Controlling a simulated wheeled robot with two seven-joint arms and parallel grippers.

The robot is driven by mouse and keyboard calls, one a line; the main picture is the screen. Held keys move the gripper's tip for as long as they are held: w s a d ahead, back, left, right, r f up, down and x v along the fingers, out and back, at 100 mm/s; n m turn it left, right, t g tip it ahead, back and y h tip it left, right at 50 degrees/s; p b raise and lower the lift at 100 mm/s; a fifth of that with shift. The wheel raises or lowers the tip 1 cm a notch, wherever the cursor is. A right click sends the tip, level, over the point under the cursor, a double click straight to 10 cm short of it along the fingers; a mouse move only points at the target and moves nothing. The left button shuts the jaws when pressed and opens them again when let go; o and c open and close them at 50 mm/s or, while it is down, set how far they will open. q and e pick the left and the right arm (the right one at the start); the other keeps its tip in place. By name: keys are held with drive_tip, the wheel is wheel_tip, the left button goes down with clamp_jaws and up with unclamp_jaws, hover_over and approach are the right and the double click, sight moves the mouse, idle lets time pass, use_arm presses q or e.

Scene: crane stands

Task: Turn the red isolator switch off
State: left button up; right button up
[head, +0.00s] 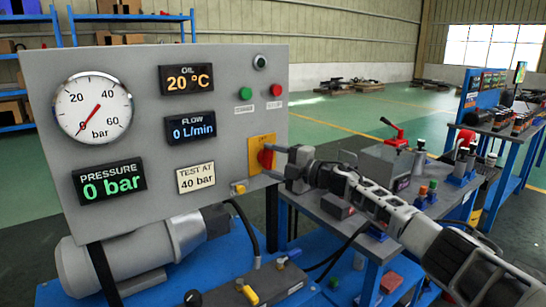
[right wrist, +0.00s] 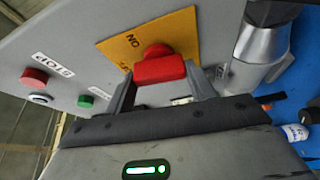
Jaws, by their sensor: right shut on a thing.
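The red isolator switch (head: 265,157) is a red knob on a yellow plate (head: 257,143) at the right side of the grey panel. It also shows in the right wrist view (right wrist: 158,70), with its bar between my two fingers. The word ON is readable on the yellow plate there; the other lettering is partly hidden. My right gripper (head: 279,160) reaches the switch from the right and is shut on it. I cannot tell exactly which mark the knob points to. My left gripper is not in view.
The grey panel (head: 215,60) carries a pressure gauge (head: 93,107) near 0 bar, displays, a green button (head: 245,93) and a red button (head: 274,90). Below are a motor (head: 130,250) and blue bench. A workbench with red-handled tools (head: 395,135) stands at right.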

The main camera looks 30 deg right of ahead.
drive_tip(key=shift+n+g, duration=0.3)
drive_tip(key=shift+n, duration=0.3)
drive_tip(key=shift+f+p, duration=0.1)
drive_tip(key=shift+p, duration=0.2)
drive_tip(key=o, duration=1)
drive_tip(key=shift+s, duration=0.1)
drive_tip(key=b+v, duration=0.3)
drive_tip(key=v, duration=1.2)
drive_tip(key=shift+s+d+r, duration=0.2)
drive_tip(key=shift+s, duration=0.15)
drive_tip(key=shift+f, duration=0.1)
